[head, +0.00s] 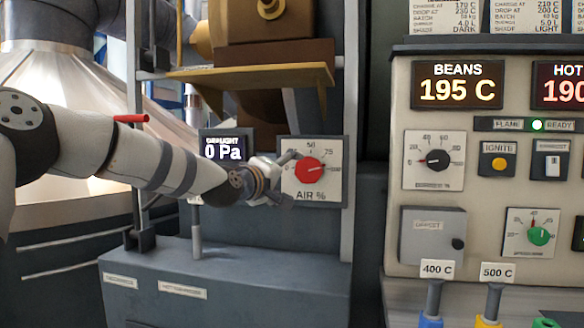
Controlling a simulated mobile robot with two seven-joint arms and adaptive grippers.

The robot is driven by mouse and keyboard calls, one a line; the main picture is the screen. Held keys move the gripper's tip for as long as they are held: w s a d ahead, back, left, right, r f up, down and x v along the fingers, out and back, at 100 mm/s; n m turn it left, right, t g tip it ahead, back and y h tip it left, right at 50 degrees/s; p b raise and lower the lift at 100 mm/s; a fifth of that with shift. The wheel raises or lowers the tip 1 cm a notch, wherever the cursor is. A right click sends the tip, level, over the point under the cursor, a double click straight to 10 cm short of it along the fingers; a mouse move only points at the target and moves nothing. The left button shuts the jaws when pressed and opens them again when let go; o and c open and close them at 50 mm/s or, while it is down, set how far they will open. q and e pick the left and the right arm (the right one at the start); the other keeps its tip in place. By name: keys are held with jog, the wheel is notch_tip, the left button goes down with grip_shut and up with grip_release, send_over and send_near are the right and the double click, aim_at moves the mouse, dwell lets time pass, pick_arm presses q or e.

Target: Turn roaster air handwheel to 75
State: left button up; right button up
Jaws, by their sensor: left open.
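The roaster air handwheel is a red knob (309,170) on a white square dial plate marked AIR % (330,190). The marks 50 and 75 show on the plate's upper part; its left side is partly hidden by my gripper. The knob's pointer seems to reach toward the right, but its exact reading is too small to tell. My left gripper (291,177) comes in from the left and is open, with its fingers at the knob's left side. I cannot tell whether they touch it. My right gripper is not in view.
A draught display (224,146) reading 0 Pa sits behind my left arm. A grey upright lever (196,232) stands below the arm. A yellow shelf (250,76) juts out above. A control panel (397,110) with displays and knobs stands to the right.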

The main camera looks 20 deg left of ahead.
aim_at(307, 173)
pick_arm(q)
notch_tip(307, 173, down, 7)
jog(key=w+d+m+t+y+b, duration=0.1)
jog(key=d+m+t+y, duration=0.15)
jog(key=m, duration=0.55)
jog(key=w+r+m, duration=0.1)
jog(key=w+r, duration=0.1)
jog(key=w+r+m+t+b, duration=0.1)
jog(key=w+r+m, duration=0.1)
jog(key=w, duration=0.1)
jog(key=w+a+r+m+t+b, duration=0.1)
jog(key=w+r+m, duration=0.1)
jog(key=w, duration=0.1)
jog(key=shift+t+y, duration=0.25)
jog(key=shift+y, duration=0.1)
jog(key=shift+w+r, duration=0.45)
jog(key=shift+w, duration=0.05)
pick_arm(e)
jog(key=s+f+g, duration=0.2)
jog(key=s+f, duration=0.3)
pick_arm(q)
jog(key=c, duration=1.2)
